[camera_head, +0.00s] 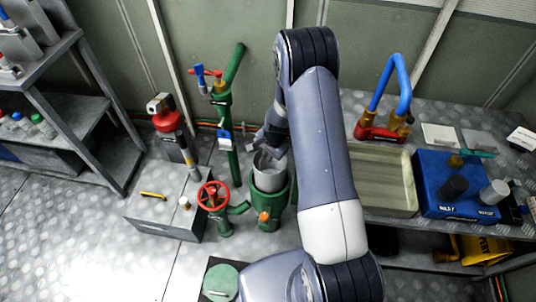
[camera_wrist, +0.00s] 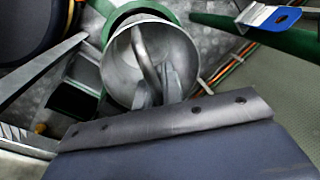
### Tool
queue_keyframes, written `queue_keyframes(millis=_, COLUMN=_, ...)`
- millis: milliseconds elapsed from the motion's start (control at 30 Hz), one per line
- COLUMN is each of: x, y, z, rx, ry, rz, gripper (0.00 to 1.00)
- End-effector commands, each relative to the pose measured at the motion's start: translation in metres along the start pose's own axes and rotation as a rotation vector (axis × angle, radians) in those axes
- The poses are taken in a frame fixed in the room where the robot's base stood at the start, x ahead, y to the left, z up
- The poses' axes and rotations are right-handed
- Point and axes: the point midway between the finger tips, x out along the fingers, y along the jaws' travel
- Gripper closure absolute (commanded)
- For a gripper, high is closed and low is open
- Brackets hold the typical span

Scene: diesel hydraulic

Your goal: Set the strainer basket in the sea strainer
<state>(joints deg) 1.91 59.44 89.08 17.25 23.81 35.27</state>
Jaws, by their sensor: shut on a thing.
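The grey metal strainer basket (camera_head: 270,168) is at the mouth of the green sea strainer (camera_head: 268,211) in the head view. Its upper part stands above the rim. In the wrist view I look into the basket (camera_wrist: 178,40), with its bent bar handle across the opening. The strainer's green rim (camera_wrist: 137,8) shows behind the basket. My gripper (camera_head: 266,147) is above the basket in the head view; in the wrist view my gripper (camera_wrist: 160,87) is shut on the basket's handle. How far the basket sits inside, and whether it touches the strainer, I cannot tell.
A red handwheel valve (camera_head: 213,196) stands close left of the strainer, and a green pipe (camera_head: 231,125) rises behind. A green round lid (camera_head: 220,283) lies in front. A grey box (camera_head: 165,209) is left; a bench with a tray (camera_head: 410,180) and blue bin (camera_head: 433,196) is right.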

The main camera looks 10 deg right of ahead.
Motion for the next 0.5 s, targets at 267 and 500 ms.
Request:
queue_keyframes(millis=267, x=0.007, y=0.001, z=0.0, rx=0.0, ry=0.001, rz=-0.001, gripper=1.0)
queue_keyframes(millis=500, x=0.012, y=0.002, z=0.0, rx=0.0, ry=0.001, rz=-0.001, gripper=1.0)
